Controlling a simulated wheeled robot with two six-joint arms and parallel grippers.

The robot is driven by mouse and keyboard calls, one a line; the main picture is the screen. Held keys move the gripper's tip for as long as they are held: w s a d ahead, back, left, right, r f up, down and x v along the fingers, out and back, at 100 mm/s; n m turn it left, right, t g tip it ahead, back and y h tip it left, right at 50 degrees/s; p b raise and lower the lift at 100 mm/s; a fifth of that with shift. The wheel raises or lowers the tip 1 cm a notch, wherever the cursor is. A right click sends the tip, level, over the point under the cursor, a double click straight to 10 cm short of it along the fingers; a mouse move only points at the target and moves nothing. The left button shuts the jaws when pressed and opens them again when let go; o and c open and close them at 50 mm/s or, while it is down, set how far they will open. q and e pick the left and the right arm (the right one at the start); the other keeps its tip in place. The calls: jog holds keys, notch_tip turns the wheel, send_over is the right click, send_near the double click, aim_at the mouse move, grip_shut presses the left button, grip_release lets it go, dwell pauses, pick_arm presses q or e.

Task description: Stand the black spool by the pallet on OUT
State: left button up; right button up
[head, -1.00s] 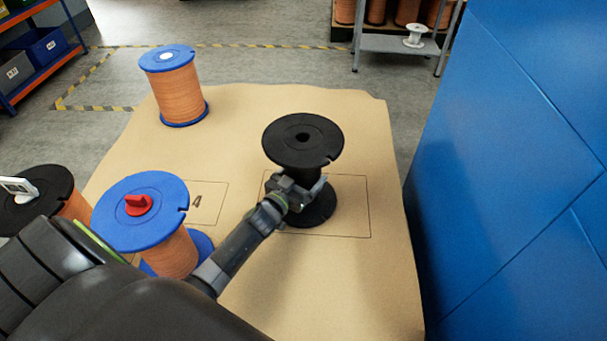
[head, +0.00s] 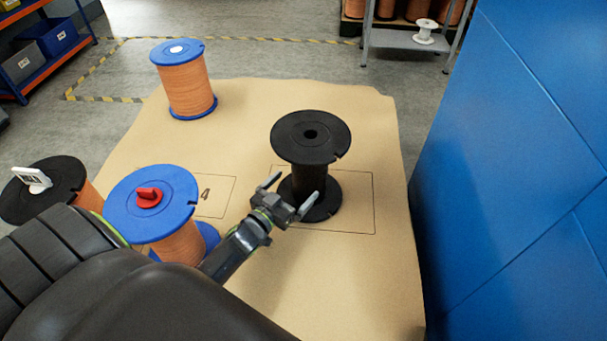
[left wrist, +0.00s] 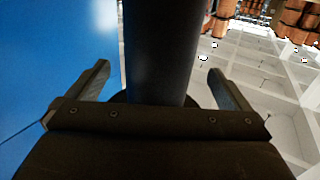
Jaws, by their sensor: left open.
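The black spool (head: 310,180) stands upright and empty inside a rectangle (head: 352,233) drawn on the tan sheet. Any OUT lettering there cannot be made out. My left gripper (head: 292,194) is open at the near left side of the spool's core, low between its two flanges. In the left wrist view the black core (left wrist: 162,50) rises between the two spread fingers, with a gap on each side. My right gripper is not in view.
A blue spool with a red knob (head: 152,205) stands beside my left arm. A black-topped copper spool (head: 45,190) is farther left, and another blue spool (head: 186,80) is at the back. A blue wall (head: 530,170) bounds the right. The sheet's front right (head: 350,290) is clear.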

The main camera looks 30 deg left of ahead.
pick_arm(q)
jog(key=s+n+g+y, duration=0.1)
jog(key=s, duration=0.2)
jog(key=s+f+g+y, duration=0.1)
jog(key=s, duration=0.1)
jog(key=s+a+f+n+g+y, duration=0.1)
jog(key=s+g, duration=0.1)
jog(key=s, duration=0.1)
jog(key=shift+s+f+n, duration=0.2)
jog(key=shift+s+n, duration=0.1)
jog(key=s+g, duration=0.1)
jog(key=s, duration=0.1)
jog(key=s+d+f+g, duration=0.1)
jog(key=s, duration=0.1)
jog(key=s+g, duration=0.1)
jog(key=s, duration=0.1)
jog(key=shift+s+d+f+n+g, duration=0.2)
jog(key=shift+d+f+n+g, duration=0.1)
jog(key=shift+d+n+g, duration=0.1)
jog(key=s+d+g+h, duration=0.1)
jog(key=s+d+g, duration=0.1)
jog(key=s, duration=0.2)
jog(key=s+d+r+m+g+h, duration=0.1)
jog(key=s+d+g, duration=0.1)
jog(key=s, duration=0.2)
jog(key=s+d+g+h, duration=0.1)
jog(key=s+d+g, duration=0.1)
jog(key=s, duration=0.3)
jog(key=shift+d+r, duration=0.25)
jog(key=shift+d, duration=0.15)
